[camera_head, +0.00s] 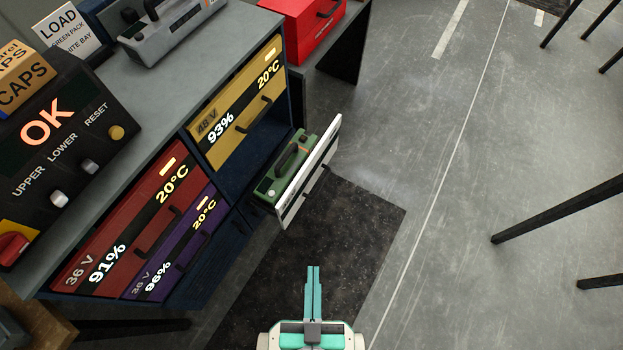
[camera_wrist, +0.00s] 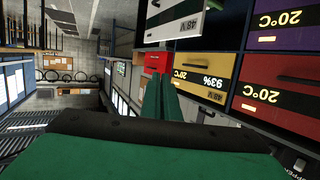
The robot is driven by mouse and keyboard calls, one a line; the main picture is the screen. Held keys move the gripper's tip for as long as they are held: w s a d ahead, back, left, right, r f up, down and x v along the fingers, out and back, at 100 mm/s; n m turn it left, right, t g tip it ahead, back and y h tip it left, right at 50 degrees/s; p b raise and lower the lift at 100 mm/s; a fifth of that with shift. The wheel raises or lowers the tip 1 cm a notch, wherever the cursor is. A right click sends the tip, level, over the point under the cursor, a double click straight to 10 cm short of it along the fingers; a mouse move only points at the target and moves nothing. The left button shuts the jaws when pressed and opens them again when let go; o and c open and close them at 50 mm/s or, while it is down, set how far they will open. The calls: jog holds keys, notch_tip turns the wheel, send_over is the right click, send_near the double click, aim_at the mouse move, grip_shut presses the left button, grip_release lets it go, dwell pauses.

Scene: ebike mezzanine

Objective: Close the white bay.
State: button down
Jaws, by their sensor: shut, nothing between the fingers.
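The white bay (camera_head: 312,172) is a drawer with a white front and a dark handle, pulled out from the dark blue cabinet. A green battery pack (camera_head: 290,165) with a dark handle sits in it. In the wrist view the white front (camera_wrist: 188,24) shows upside down at the top, marked 48 V. My gripper (camera_head: 314,270) is shut and empty, in front of the cabinet over the dark mat, apart from the white bay. The shut fingers also show in the wrist view (camera_wrist: 158,84).
Yellow (camera_head: 237,100), red (camera_head: 130,218) and purple (camera_head: 178,245) bays are shut in the cabinet. A control box (camera_head: 70,140) reading OK and a grey pack (camera_head: 170,28) stand on top. A red box (camera_head: 310,28) stands behind. Floor to the right is clear, with table legs beyond.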

jog(key=w+d+f+m+g, duration=0.2)
jog(key=f, duration=0.8)
jog(key=w+d+f+m+g, duration=0.1)
jog(key=f+m+g, duration=0.2)
jog(key=f, duration=0.8)
jog(key=g+y, duration=0.1)
jog(key=y, duration=1.5)
send_near(299, 183)
jog(key=shift+m, duration=0.4)
jog(key=x, duration=0.6)
jog(key=shift+w+a+r, duration=0.1)
jog(key=shift+a+r, duration=0.05)
jog(key=shift+r, duration=0.1)
